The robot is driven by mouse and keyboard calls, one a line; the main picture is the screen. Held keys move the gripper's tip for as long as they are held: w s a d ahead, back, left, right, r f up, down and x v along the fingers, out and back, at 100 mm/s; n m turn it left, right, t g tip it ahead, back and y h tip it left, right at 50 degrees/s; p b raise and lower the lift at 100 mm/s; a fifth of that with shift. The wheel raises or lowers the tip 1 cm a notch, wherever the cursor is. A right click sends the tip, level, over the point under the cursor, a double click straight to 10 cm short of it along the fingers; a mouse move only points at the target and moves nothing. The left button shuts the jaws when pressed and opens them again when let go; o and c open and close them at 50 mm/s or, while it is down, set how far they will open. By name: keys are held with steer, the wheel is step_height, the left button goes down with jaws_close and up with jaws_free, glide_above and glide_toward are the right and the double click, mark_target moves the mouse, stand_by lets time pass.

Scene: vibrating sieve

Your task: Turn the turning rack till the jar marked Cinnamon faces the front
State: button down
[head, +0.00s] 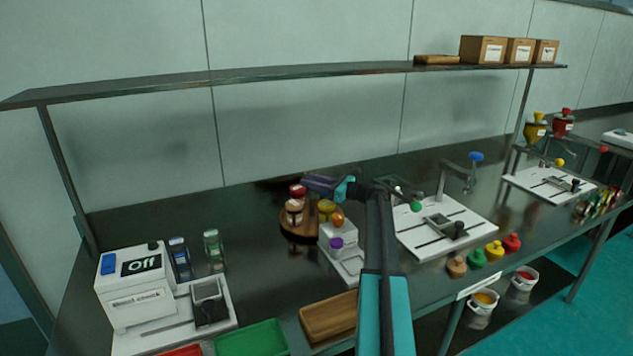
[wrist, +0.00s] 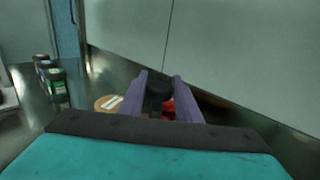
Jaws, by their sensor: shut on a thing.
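The turning rack (head: 287,226) is a round brown wooden stand left of the middle of the bench in the head view. No jar name is readable, so I cannot tell which is Cinnamon. My gripper (head: 306,182) reaches over the rack from the right. In the wrist view its purple fingers (wrist: 159,80) are shut on a dark knob (wrist: 158,92). A tan lid (wrist: 108,103) and a red lid (wrist: 168,107) show beside and below the fingers.
A white device with a purple knob (head: 337,243) stands close in front of the rack. A shelf (head: 250,76) runs above the bench.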

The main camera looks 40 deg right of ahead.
steer(key=shift+s+d+f, duration=0.2)
steer(key=shift+s+f, duration=0.05)
steer(key=shift+f, duration=0.05)
steer(key=c, duration=1.4)
jaws_free()
steer(key=shift+r, duration=0.1)
steer(key=shift+o, duration=0.5)
steer(key=shift+w+a, duration=0.1)
steer(key=shift+a, duration=0.05)
steer(key=shift+w+r, duration=0.1)
steer(key=shift+r, duration=0.15)
steer(key=shift+r, duration=0.9)
steer(key=shift+s+a+r+b, duration=0.3)
steer(key=shift+s+a+r, duration=0.1)
steer(key=shift+s+r, duration=0.35)
steer(key=s+a+r+b, duration=0.1)
steer(key=s+a, duration=0.6)
steer(key=s, duration=0.5)
steer(key=shift+s+r, duration=0.15)
steer(key=shift+s, duration=0.1)
